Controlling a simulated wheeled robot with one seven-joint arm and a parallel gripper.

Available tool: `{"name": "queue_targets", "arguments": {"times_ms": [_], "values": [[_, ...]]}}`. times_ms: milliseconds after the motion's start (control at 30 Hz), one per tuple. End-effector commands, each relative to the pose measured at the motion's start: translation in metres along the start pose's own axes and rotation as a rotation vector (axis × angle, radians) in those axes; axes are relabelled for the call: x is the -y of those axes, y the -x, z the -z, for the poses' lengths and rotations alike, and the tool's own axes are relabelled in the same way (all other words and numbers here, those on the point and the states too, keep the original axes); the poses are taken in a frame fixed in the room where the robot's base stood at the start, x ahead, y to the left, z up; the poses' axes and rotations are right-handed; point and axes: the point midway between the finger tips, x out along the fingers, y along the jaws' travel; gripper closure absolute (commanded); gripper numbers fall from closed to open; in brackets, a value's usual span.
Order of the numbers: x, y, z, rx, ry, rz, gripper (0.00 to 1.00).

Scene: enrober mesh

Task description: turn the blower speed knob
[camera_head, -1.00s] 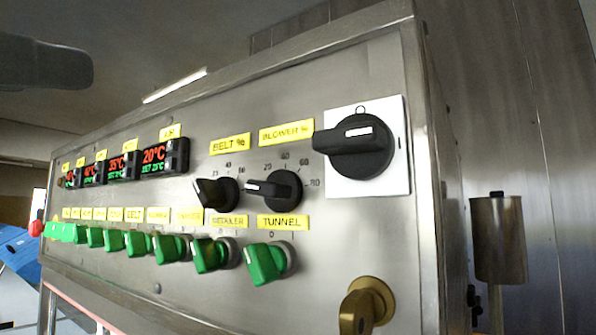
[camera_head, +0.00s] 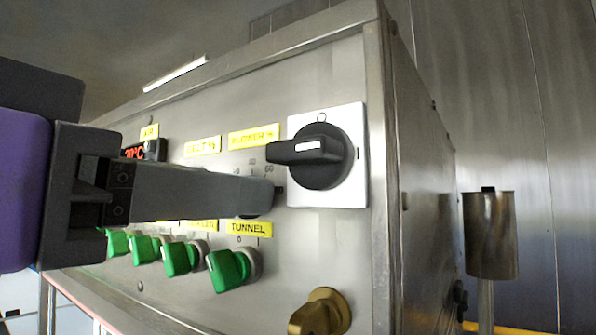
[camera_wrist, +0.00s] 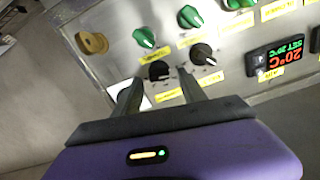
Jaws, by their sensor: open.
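The blower speed knob (camera_wrist: 158,70) is a small black knob that shows in the wrist view. In the head view my gripper (camera_head: 258,196) covers most of it, below the yellow blower label (camera_head: 254,138). My gripper also shows in the wrist view (camera_wrist: 159,80), open, with one fingertip on each side of the blower knob in the picture. Nothing is held. The fingertips look close to the panel, but I cannot tell if they touch the knob.
The similar belt knob (camera_wrist: 202,55) sits beside the right finger in the wrist view. A large black rotary switch (camera_head: 322,160) on a white plate is just right of my fingers. Green switches (camera_head: 228,270) run below. A brass knob (camera_head: 322,312) is lower right.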

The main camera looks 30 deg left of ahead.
Motion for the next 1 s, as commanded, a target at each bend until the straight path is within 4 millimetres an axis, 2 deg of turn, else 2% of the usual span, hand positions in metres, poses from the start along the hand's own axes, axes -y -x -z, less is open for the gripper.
{"name": "queue_targets", "arguments": {"times_ms": [100,367,467,633,1000], "values": [[-0.0002,-0.0071,0.0004,-0.001,0.0,-0.001,0.51],[-0.0003,-0.0088,-0.0004,-0.001,0.0,0.0,0.51],[-0.0002,-0.0087,-0.0003,-0.001,0.0,0.0,0.67],[-0.0002,-0.0086,-0.0003,-0.001,0.0,0.0,1.0],[-0.0012,-0.0092,-0.0016,-0.001,-0.039,-0.002,1.0]]}}
